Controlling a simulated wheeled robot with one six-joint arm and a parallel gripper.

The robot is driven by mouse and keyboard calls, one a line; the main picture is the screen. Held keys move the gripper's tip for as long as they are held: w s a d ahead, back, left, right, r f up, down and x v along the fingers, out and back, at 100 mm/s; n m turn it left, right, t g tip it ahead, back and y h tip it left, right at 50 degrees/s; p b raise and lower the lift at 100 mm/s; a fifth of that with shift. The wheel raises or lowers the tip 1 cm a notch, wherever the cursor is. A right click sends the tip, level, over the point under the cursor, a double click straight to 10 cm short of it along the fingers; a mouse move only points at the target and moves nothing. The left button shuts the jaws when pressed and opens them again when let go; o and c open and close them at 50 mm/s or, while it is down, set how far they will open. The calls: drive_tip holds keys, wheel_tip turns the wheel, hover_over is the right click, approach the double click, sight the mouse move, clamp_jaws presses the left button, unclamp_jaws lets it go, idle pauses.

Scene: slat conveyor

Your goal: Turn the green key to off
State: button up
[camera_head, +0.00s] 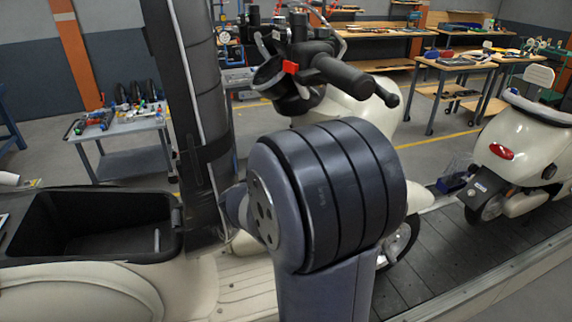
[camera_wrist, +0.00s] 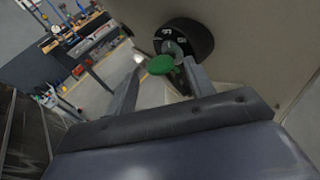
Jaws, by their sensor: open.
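The green key (camera_wrist: 160,65) shows in the wrist view as a rounded green head. It sits at a round black lock (camera_wrist: 185,38) with pale markings on its face, set in a cream body panel (camera_wrist: 250,50). My gripper (camera_wrist: 162,68) is open, one finger to each side of the key's head. The right finger appears close to the key and lock; I cannot tell whether it touches. The left finger stands apart from the key. In the head view my arm blocks the front, and neither key nor gripper can be made out.
Black handlebars (camera_head: 345,75) of a cream scooter stand just beyond my arm in the head view. A black open bin (camera_head: 70,250) is at the lower left. Another cream scooter (camera_head: 535,140) stands right on the dark slat conveyor (camera_head: 440,245). A tool table (camera_head: 115,130) stands left.

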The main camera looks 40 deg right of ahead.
drive_tip(key=b+v, duration=0.1)
drive_tip(key=v, duration=0.9)
drive_tip(key=shift+a+b, duration=0.15)
drive_tip(key=shift+b, duration=0.15)
drive_tip(key=shift+r, duration=0.1)
drive_tip(key=p+v, duration=0.2)
drive_tip(key=v, duration=0.4)
idle(0.3)
drive_tip(key=b+x, duration=0.1)
drive_tip(key=x, duration=0.9)
drive_tip(key=shift+w+d, duration=0.15)
drive_tip(key=shift+d, duration=0.25)
drive_tip(key=shift+a, duration=0.1)
